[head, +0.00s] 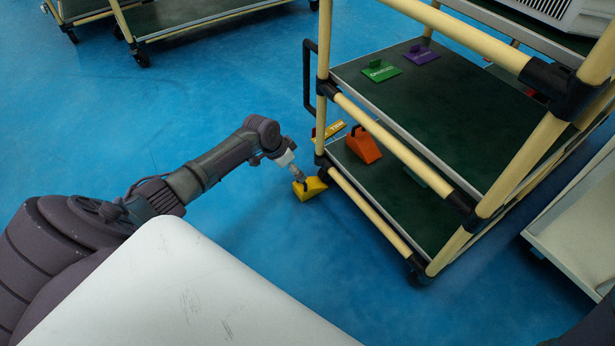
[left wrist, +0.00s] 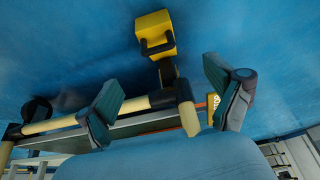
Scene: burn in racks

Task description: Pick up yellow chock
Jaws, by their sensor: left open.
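The yellow chock (head: 311,189), a wedge-like block with a black handle, is on the blue floor beside the near left corner of the rack (head: 443,165). It also shows at the top of the left wrist view (left wrist: 155,33), with its handle toward the rack post. My left gripper (head: 299,175) is right at the chock in the head view, overlapping its upper left edge. Contact cannot be told. My right gripper is not in view.
An orange chock (head: 363,146) is on the rack's lower shelf. Green (head: 381,70) and purple (head: 421,56) pieces lie on the shelf above. A yellow label plate (head: 330,131) is at the rack's left end. Open floor (head: 225,230) lies left of the rack.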

